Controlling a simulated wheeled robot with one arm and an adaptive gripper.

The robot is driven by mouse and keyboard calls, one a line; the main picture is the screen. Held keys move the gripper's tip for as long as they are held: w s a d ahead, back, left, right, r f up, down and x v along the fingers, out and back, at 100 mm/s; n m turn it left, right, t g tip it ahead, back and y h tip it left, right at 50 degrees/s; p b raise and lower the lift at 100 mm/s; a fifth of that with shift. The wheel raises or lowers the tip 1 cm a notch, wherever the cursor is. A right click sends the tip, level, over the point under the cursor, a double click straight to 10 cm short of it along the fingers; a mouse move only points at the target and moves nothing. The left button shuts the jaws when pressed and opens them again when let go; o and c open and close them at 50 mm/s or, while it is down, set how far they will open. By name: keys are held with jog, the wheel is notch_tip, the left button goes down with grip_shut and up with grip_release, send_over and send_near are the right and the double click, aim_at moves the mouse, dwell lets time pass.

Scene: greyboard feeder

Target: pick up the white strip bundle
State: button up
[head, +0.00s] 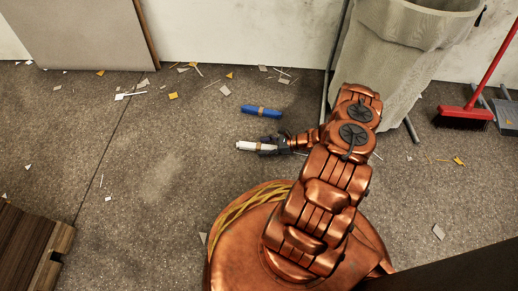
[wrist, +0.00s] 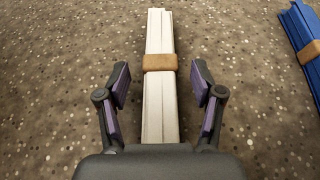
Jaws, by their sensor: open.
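The white strip bundle (wrist: 159,100) lies on the floor with a tan band (wrist: 160,62) around it. In the wrist view it runs lengthwise between the two open fingers of my gripper (wrist: 160,88), with a gap on each side. Its near end is hidden behind the gripper's body. In the head view the white strip bundle (head: 246,146) points left out of my gripper (head: 268,148), which is low over the floor.
A blue strip bundle (head: 262,111) with a tan band lies just behind the white one. Paper scraps (head: 173,96) are scattered around. A bin with a grey liner (head: 395,60) and a red broom (head: 465,115) stand at the right.

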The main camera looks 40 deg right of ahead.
jog(key=shift+c, duration=0.3)
jog(key=c, duration=1.2)
